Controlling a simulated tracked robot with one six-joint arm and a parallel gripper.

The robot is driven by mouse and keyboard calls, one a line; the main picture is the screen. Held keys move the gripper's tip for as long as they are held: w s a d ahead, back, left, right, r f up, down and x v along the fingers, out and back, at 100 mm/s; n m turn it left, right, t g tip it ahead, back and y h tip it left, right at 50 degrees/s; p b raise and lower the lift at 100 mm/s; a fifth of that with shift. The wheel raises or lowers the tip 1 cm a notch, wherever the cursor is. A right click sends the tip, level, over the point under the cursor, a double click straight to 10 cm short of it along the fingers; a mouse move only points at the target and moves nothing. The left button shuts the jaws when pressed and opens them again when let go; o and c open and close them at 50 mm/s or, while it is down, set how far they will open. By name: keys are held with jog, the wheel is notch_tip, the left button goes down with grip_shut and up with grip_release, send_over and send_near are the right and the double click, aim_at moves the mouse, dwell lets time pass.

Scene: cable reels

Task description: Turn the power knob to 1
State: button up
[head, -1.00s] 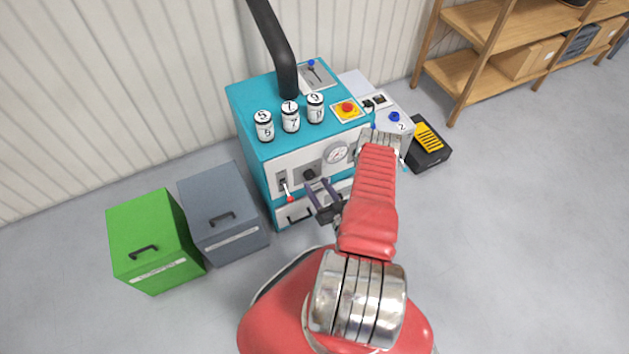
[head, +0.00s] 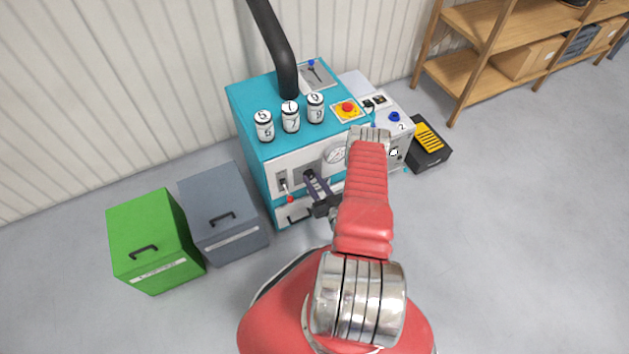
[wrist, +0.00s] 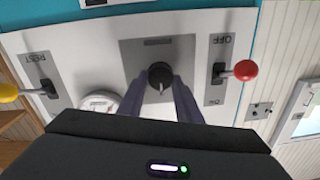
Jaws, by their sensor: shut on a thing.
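The black power knob (wrist: 160,75) sits on a dark grey plate on the front panel of the teal machine (head: 258,160). A pointer mark shows on the knob in the wrist view, but the number it faces cannot be read. My gripper (wrist: 160,84) is shut on the knob, with one finger on each side.
A red-tipped lever (wrist: 244,70) marked OFF is beside the knob plate. A yellow-tipped lever (wrist: 10,92) marked REST and a round gauge (wrist: 98,101) are on the other side. Grey (head: 222,195) and green (head: 150,235) bins stand left of the machine.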

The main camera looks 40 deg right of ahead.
jog(key=c, duration=0.3)
jog(key=shift+s+d, duration=0.1)
jog(key=shift+d, duration=0.1)
jog(key=shift+c, duration=0.2)
jog(key=shift+a, duration=0.1)
jog(key=shift+n, duration=0.4)
jog(key=n, duration=0.3)
jog(key=shift+a+n, duration=0.1)
jog(key=shift+n, duration=0.2)
jog(key=n, duration=0.5)
jog(key=shift+a, duration=0.15)
jog(key=shift+n, duration=0.3)
